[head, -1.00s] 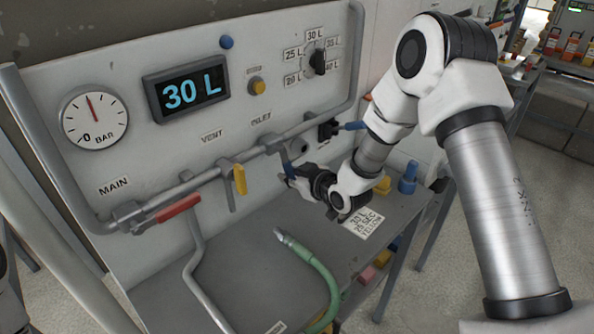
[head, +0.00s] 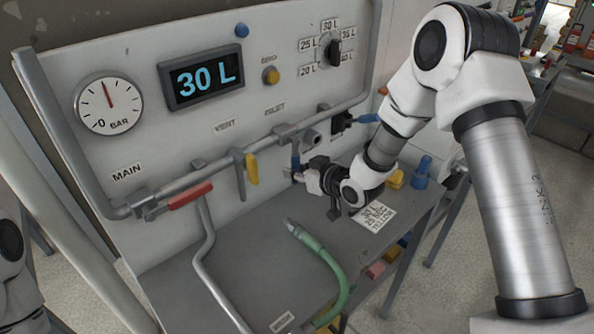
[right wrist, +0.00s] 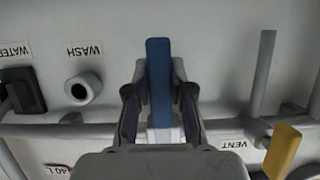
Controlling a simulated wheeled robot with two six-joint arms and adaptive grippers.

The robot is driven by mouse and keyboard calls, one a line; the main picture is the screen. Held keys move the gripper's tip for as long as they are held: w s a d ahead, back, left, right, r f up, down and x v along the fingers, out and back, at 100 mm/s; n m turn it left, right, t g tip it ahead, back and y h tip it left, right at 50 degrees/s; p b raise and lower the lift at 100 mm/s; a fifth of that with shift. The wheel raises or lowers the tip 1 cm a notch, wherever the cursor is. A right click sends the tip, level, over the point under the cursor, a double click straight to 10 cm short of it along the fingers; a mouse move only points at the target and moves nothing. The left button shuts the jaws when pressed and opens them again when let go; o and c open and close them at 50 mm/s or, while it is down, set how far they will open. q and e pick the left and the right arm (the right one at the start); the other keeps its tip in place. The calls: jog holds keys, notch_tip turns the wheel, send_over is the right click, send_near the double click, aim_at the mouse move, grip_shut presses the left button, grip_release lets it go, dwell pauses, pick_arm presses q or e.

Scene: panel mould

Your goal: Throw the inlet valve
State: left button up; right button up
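The inlet valve is on the panel's pipe below the INLET label (head: 275,108). Its blue lever (head: 296,160) hangs down from the pipe in the head view. In the right wrist view the blue lever (right wrist: 159,80) stands between the two fingers of my right gripper (right wrist: 159,108). My left gripper is out of view.
The yellow vent lever (head: 252,169) hangs left of the inlet lever. The red main lever (head: 190,196) lies along the pipe. A black valve (head: 341,122) is to the right. A green hose (head: 325,262) and a card (head: 374,216) lie on the grey bench below. The display (head: 203,78) reads 30 L.

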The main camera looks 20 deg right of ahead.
jog(key=o, duration=0.4)
jog(key=shift+a, duration=0.1)
jog(key=shift+w+a, duration=0.1)
jog(key=shift+w, duration=0.05)
jog(key=v, duration=1.2)
